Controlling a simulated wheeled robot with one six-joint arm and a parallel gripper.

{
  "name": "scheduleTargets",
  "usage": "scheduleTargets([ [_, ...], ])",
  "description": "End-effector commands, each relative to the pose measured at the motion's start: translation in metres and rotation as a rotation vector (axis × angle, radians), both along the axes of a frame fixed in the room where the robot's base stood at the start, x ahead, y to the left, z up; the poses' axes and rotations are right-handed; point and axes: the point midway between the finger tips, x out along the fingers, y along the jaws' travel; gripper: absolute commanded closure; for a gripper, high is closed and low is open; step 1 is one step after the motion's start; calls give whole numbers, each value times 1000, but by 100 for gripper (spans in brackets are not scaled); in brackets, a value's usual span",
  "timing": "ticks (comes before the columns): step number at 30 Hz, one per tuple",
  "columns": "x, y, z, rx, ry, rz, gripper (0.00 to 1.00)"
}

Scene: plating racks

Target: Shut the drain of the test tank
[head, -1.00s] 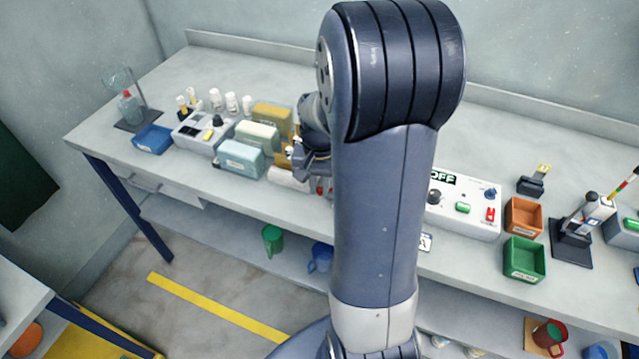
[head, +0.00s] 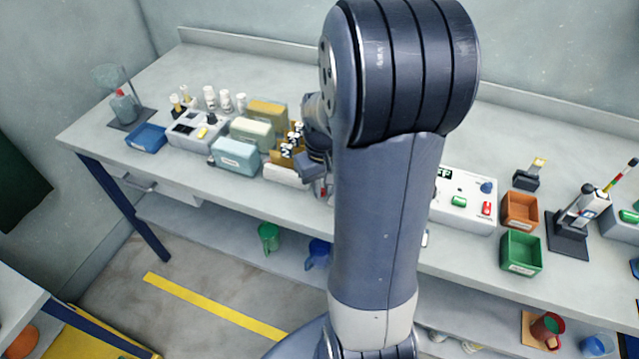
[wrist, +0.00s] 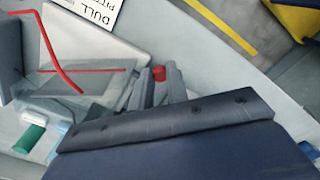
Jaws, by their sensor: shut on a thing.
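In the wrist view my gripper (wrist: 159,83) has its two grey fingers on either side of a small red piece (wrist: 160,72), and it is shut on this piece. The piece looks like the drain handle; most of it is hidden between the fingers. Beside the fingers, to the left, are grey and clear panels (wrist: 95,55) with a red line across them, which look like part of the test tank. In the head view my arm hides most of the tank, and only part of the gripper (head: 312,165) shows at the arm's left edge.
A white block (head: 285,174), a pale blue block (head: 236,154) and brown labelled pieces (head: 284,156) stand close left of my gripper. A white control box (head: 463,202) is right of my arm. A white printed card (wrist: 95,10) shows in the wrist view.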

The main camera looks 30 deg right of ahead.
Motion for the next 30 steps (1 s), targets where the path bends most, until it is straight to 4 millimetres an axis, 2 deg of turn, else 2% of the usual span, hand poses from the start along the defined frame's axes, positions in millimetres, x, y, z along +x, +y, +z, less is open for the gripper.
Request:
scheduleTargets([
  [9, -3, -3, 1, 0, -1, 108, 100],
  [23, -4, -3, 1, -1, -1, 125, 100],
  [24, -4, -3, 1, -1, -1, 125, 84],
  [30, -4, -3, 0, -1, -1, 124, 68],
])
